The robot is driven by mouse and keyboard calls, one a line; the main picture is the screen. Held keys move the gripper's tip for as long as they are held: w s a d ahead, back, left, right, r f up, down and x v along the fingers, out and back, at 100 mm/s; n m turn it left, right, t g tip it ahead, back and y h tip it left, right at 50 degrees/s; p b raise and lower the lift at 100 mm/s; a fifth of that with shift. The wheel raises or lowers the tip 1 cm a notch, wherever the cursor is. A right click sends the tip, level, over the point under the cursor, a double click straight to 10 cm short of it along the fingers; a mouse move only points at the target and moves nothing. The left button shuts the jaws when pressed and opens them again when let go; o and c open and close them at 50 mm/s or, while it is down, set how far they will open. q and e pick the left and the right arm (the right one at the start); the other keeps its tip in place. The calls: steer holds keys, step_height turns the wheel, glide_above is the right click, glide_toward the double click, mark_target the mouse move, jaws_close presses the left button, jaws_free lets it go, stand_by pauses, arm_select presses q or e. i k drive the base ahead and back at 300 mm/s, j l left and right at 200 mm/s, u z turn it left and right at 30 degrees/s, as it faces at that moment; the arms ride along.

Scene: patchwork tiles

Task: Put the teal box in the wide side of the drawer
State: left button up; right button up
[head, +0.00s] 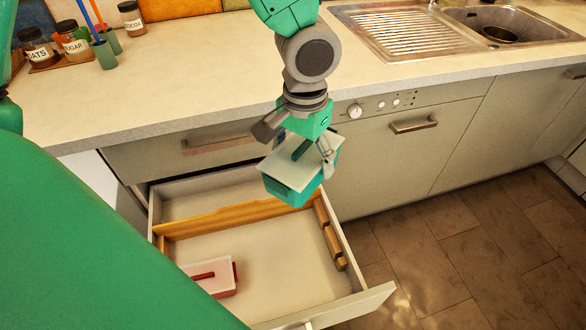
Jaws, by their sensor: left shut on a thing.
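The teal box (287,192) has a pale lid with a dark bar handle. My left gripper (302,150) is shut on the teal box at its lid handle, and holds it in the air over the right back part of the open drawer (364,303). A wooden divider (222,216) splits the drawer into a narrow back side and a wide front side (270,254). In the wide side lies a red box (223,280) with a pale lid and red handle, partly hidden by my green body part. My right gripper is not in view.
Several wooden blocks (333,243) line the wide side's right wall. The middle of the wide side is bare. The counter (200,75) edge is behind the drawer, with jars (73,40), a cup of utensils (105,53) and a sink (480,30). Tiled floor lies right.

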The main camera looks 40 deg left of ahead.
mark_target(294, 265)
steer(key=i+l+u, duration=0.1)
steer(key=i+l, duration=0.3)
steer(key=l, duration=0.25)
steer(key=i+l+u, duration=0.25)
steer(key=l, duration=0.4)
steer(key=i+l+u, duration=0.1)
steer(key=i+l, duration=0.2)
steer(key=l+u, duration=0.1)
steer(key=u, duration=1.3)
